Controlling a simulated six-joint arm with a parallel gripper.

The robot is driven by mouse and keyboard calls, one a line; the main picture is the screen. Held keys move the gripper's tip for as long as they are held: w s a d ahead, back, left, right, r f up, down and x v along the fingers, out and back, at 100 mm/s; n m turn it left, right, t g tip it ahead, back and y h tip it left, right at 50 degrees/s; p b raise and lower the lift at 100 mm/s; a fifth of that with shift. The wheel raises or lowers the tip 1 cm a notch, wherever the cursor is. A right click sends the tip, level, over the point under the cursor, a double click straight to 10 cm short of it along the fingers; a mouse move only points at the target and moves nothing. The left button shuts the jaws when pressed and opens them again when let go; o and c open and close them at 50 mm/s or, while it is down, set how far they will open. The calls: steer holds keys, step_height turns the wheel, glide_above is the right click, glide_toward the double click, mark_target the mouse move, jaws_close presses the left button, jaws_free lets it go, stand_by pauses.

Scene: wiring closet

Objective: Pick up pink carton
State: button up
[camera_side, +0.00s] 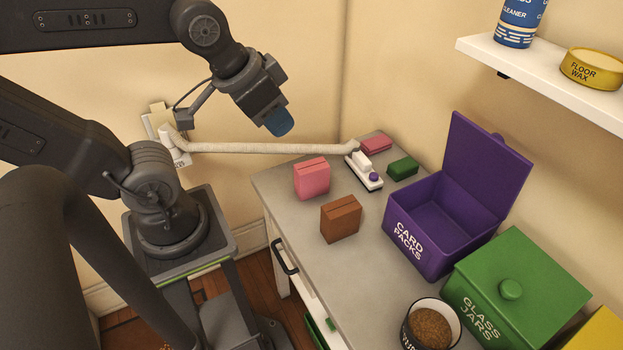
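A pink carton (312,180) stands upright near the back left edge of the grey table (285,205). A second, smaller pink pack (376,145) lies flat near the back wall, behind a white device with a purple knob. My gripper (279,122) hangs above and to the left of the upright pink carton, apart from it. Its end shows as a dark blue tip, and I cannot make out its fingers or whether it is open.
A brown carton (340,219) stands in front of the pink carton. The white device (363,172) and a green pack (402,167) are to the right. An open purple CARD PACKS box (420,250), a green lidded box (515,290) and a bowl (412,330) fill the right side.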

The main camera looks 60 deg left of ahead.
steer(key=o, duration=1.4)
steer(key=n+g, duration=0.6)
steer(key=n, duration=1.1)
glide_above(312, 176)
steer(key=a, duration=0.2)
step_height(312, 176, down, 18)
steer(key=shift+w+a+f, duration=0.25)
steer(key=shift+w+f, duration=0.05)
steer(key=shift+w, duration=0.15)
step_height(312, 176, down, 14)
steer(key=shift+w+d+r, duration=0.1)
steer(key=shift+w+r, duration=0.05)
steer(key=shift+r, duration=0.05)
